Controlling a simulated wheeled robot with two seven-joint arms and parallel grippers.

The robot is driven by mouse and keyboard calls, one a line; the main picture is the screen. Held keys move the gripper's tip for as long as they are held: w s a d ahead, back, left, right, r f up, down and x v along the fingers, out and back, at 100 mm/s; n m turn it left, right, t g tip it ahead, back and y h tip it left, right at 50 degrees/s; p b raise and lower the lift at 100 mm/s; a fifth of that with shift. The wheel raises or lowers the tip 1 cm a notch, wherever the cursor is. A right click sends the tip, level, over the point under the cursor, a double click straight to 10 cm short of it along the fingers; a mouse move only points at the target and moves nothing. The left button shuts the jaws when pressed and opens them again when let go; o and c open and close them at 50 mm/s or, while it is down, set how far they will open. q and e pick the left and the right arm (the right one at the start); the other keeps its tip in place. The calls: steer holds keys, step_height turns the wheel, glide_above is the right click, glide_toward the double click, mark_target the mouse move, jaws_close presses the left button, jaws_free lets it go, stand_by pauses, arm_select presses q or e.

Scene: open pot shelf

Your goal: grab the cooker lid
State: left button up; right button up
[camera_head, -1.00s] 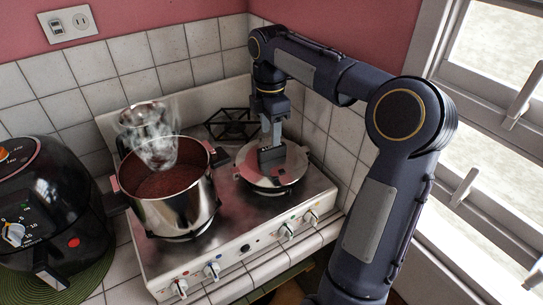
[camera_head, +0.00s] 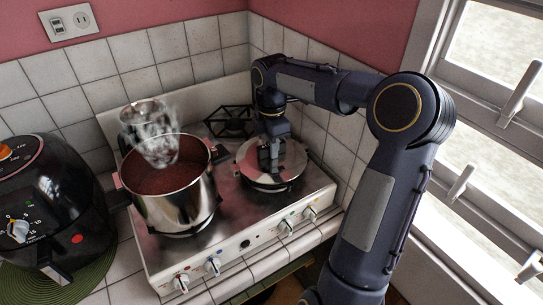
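The cooker lid (camera_head: 287,170) is a round, shiny metal disc lying over the front right burner of the stove. My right gripper (camera_head: 269,158) points down over the middle of the lid, with its fingertips at or very near the lid's top. The lid's handle is hidden by or between the fingers. I cannot tell whether the fingers are closed on it. My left gripper is not in view.
A steaming steel pot (camera_head: 172,198) with reddish contents stands on the stove (camera_head: 247,222) left of the lid. A metal container (camera_head: 143,112) is behind it. The back right burner (camera_head: 232,122) is bare. A black air fryer (camera_head: 50,205) stands left. Tiled walls and a window (camera_head: 500,130) bound the right.

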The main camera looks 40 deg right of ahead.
jaws_close()
steer(key=shift+r, duration=0.1)
